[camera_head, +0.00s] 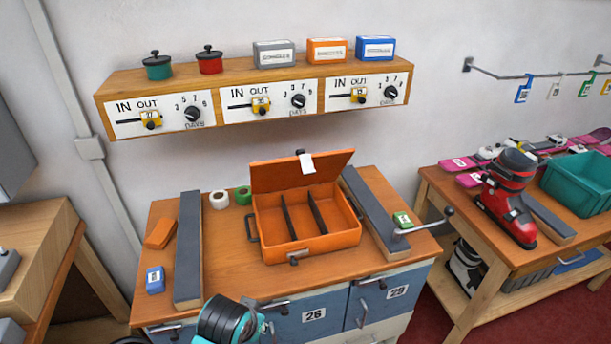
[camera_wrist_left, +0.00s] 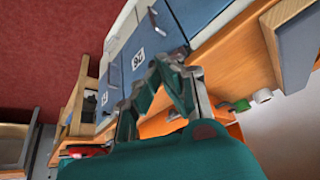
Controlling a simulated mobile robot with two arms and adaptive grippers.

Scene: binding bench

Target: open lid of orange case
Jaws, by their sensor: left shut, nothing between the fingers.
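The orange case (camera_head: 325,243) stands on the wooden bench top between two dark grey rails. Its lid (camera_head: 275,177) is raised at the back, tilted up, so the inside shows. Two dark dividers split the inside into three empty compartments. A white tag hangs at the lid's top edge, and a grey latch is at the middle of the front wall. My left gripper (camera_wrist_left: 152,84) is shut and empty in the left wrist view, with part of the orange case behind it. In the head view my left wrist is low, in front of the bench, apart from the case. My right gripper is not in view.
Grey rails (camera_head: 188,250) (camera_head: 372,215) flank the case. A shelf (camera_head: 260,84) hangs above. A ski boot (camera_head: 508,195) stands on the right table.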

